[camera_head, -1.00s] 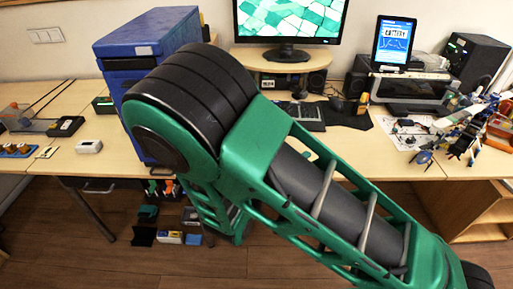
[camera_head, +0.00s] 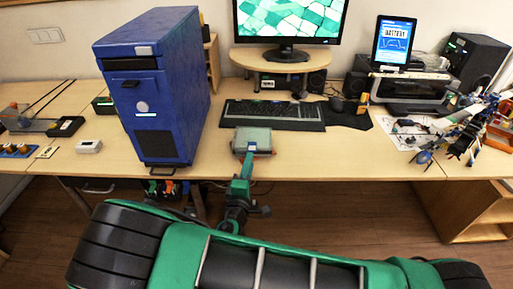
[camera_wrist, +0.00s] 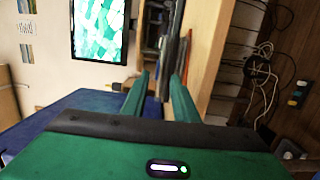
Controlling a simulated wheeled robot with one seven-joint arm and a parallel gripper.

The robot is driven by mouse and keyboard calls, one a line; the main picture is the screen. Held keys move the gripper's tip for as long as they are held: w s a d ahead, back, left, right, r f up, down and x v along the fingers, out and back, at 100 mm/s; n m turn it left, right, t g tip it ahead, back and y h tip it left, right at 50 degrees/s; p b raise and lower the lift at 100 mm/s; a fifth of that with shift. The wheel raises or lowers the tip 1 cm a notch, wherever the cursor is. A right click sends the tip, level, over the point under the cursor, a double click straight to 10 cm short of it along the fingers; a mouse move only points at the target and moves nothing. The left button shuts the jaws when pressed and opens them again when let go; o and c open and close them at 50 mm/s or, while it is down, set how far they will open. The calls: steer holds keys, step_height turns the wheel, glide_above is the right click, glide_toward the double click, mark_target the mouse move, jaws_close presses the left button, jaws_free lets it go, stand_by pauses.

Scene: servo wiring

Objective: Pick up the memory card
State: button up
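I cannot make out a memory card for certain. A small flat card-like piece (camera_head: 47,152) lies at the left desk's front, too small to identify. My gripper (camera_wrist: 160,76) shows in the wrist view with its two green fingers apart. I see nothing held between them, only a dark strip in the background. In the head view my green wrist part (camera_head: 240,190) is at the desk's front edge, right of the blue computer case. It overlaps a small grey box (camera_head: 254,137); whether they touch is unclear.
The blue case (camera_head: 160,90) stands close left of my wrist; it shows at lower left in the wrist view. A keyboard (camera_head: 272,114) lies behind the grey box. A white device (camera_head: 88,146) sits near the card-like piece. A drone-like model (camera_head: 472,130) is at right.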

mark_target(252, 147)
steer(key=shift+w+d+r, duration=0.1)
steer(key=shift+w+d, duration=0.05)
steer(key=shift+w, duration=0.7)
steer(key=shift+w+d+r, duration=0.1)
steer(key=shift+w+d, duration=0.1)
steer(key=shift+w, duration=0.7)
steer(key=shift+w+d, duration=0.15)
steer(key=shift+w, duration=0.7)
steer(key=shift+c, duration=0.7)
jaws_close()
